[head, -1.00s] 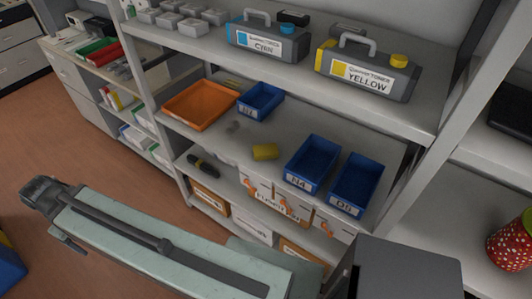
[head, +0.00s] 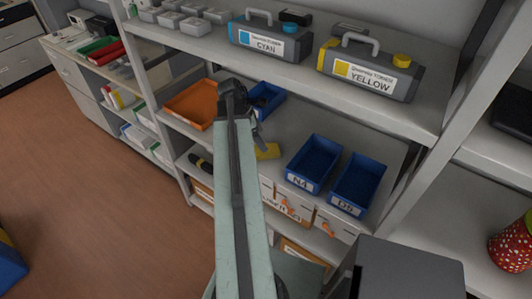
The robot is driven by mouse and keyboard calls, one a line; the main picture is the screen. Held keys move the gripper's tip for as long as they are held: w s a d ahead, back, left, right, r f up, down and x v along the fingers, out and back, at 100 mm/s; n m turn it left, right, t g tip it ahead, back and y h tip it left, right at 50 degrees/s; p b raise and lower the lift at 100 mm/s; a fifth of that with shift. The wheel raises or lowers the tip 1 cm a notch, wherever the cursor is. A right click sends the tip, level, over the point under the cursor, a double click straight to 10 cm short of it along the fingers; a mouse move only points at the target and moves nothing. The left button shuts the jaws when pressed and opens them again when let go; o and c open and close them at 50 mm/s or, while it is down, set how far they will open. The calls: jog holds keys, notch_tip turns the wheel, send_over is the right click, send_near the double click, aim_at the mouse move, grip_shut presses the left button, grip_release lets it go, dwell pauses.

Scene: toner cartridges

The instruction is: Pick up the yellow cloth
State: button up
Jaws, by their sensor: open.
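The yellow cloth (head: 268,151) is a small folded block on the middle shelf (head: 290,130), between the orange tray and the blue bins. Its left part is hidden behind my arm. My gripper (head: 251,113) is open and empty. In the picture it is just above and left of the cloth, overlapping the shelf. I cannot tell its exact height over the shelf or its depth.
An orange tray (head: 192,104) lies left of my gripper. A small blue bin (head: 270,98) is partly hidden behind it. Two blue bins (head: 313,162) (head: 358,184) stand right of the cloth. The upper shelf holds cyan (head: 268,40) and yellow (head: 368,74) toner cartridges.

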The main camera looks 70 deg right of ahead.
jog(key=b+x, duration=0.4)
jog(key=x, duration=0.1)
jog(key=b+x, duration=0.2)
jog(key=shift+w+d+f+b, duration=0.15)
jog(key=shift+f+b, duration=0.2)
jog(key=shift+f, duration=0.1)
jog(key=shift+r, duration=0.2)
jog(key=shift+f, duration=0.25)
jog(key=c, duration=1.6)
notch_tip(320, 180, up, 11)
jog(key=p, duration=1)
jog(key=shift+f, duration=0.2)
